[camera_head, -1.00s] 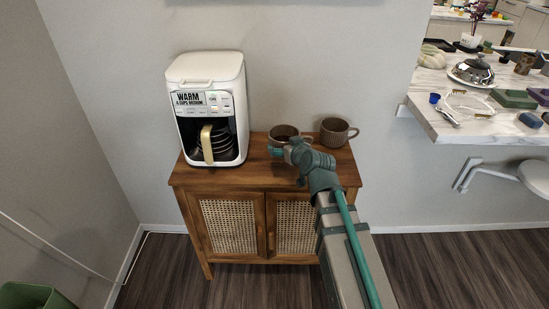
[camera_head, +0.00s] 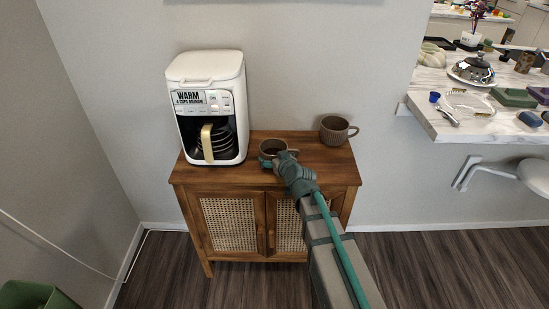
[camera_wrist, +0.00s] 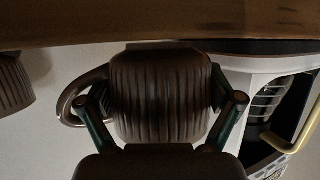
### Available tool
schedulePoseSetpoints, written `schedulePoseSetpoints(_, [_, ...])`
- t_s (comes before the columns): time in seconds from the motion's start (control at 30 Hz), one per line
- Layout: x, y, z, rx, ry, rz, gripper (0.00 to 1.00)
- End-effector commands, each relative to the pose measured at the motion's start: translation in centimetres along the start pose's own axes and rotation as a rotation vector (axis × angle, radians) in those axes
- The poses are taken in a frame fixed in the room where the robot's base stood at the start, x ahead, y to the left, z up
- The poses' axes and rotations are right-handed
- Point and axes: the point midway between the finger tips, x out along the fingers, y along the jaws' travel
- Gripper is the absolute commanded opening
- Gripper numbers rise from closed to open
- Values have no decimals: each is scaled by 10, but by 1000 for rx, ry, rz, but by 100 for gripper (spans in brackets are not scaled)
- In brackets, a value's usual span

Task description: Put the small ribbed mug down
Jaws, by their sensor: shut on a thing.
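The small ribbed mug (camera_head: 269,147) is brown and stands upright at the middle of the wooden cabinet top (camera_head: 225,178), right of the coffee maker. My gripper (camera_head: 280,156) is shut on it from the front. In the wrist view the ribbed mug (camera_wrist: 160,95) sits between the two green fingers, with its handle at the left. That view is upside down, and the mug's base is at or very close to the cabinet top. I cannot tell whether it touches.
A second ribbed mug (camera_head: 334,130) stands at the back right of the cabinet; part of it shows in the wrist view (camera_wrist: 14,80). The white coffee maker (camera_head: 205,75) fills the left. Bare wood lies in front of the mugs. A marble counter (camera_head: 455,128) is farther right.

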Motion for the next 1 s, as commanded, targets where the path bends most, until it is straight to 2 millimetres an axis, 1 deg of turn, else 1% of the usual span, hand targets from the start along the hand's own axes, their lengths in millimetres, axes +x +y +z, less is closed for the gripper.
schedulePoseSetpoints(0.17, [0, 0, -1, 0, 3, 1, 31])
schedulePoseSetpoints(0.37, [1, 0, 3, 0, 3, 1, 31])
schedulePoseSetpoints(0.4, [1, 0, 2, 0, 0, 0, 96])
schedulePoseSetpoints(0.43, [1, 0, 2, 0, 0, 0, 100])
schedulePoseSetpoints(0.77, [1, 0, 2, 0, 0, 0, 100])
schedulePoseSetpoints(0.9, [-1, 0, -2, 0, 0, 0, 100])
schedulePoseSetpoints(1.0, [-13, 0, 0, 0, 1, 0, 100])
